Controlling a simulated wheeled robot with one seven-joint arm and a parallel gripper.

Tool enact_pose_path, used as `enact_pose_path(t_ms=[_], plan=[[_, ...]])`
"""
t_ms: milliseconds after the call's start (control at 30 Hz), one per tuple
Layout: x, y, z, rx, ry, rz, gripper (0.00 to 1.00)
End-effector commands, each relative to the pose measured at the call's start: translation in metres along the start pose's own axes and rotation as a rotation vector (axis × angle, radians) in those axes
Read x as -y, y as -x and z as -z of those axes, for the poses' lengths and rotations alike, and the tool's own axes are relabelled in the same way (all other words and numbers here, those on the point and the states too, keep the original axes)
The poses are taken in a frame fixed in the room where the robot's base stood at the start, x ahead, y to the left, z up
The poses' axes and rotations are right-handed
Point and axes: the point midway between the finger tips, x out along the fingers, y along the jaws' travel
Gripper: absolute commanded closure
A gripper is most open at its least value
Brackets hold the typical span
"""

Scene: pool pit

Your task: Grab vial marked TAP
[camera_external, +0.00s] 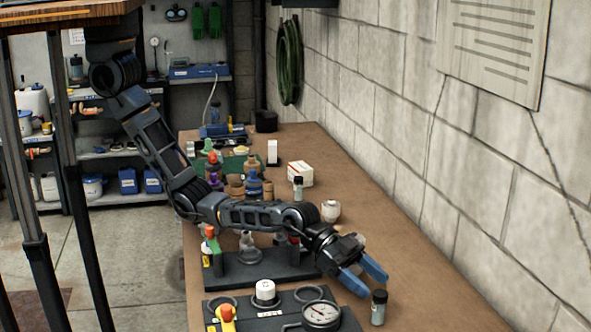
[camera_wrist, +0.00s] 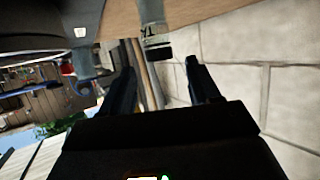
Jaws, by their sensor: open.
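A small clear vial (camera_external: 378,311) with a black cap stands upright on the bench at the lower right of the external view. My gripper (camera_external: 364,281) is open and empty, its blue fingertips a little behind and to the left of this vial, apart from it. In the wrist view a vial (camera_wrist: 152,14) with a white label appears upside down, its black cap ahead of the gap between my fingers (camera_wrist: 160,68). Its label shows letters that look like "TA"; the rest is hard to read. A second black-capped vial (camera_external: 298,188) stands farther back, its label unreadable.
A black panel with a pressure gauge (camera_external: 321,314) and a white knob (camera_external: 265,289) lies left of the near vial. A white jar (camera_external: 330,210) and a white box (camera_external: 300,173) stand farther back. The block wall (camera_external: 480,200) borders the bench on the right.

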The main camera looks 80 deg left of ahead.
Motion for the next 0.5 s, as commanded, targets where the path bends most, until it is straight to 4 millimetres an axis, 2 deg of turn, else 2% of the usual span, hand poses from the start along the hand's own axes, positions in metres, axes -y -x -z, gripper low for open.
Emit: enact_pose_path(t_ms=[33,233,500], plan=[[0.000,-0.009,-0.007,0.000,-0.001,-0.001,0.39],[0.001,-0.031,-0.011,0.000,-0.002,0.000,0.39],[0.001,-0.042,-0.007,0.000,0.000,0.000,0.39]])
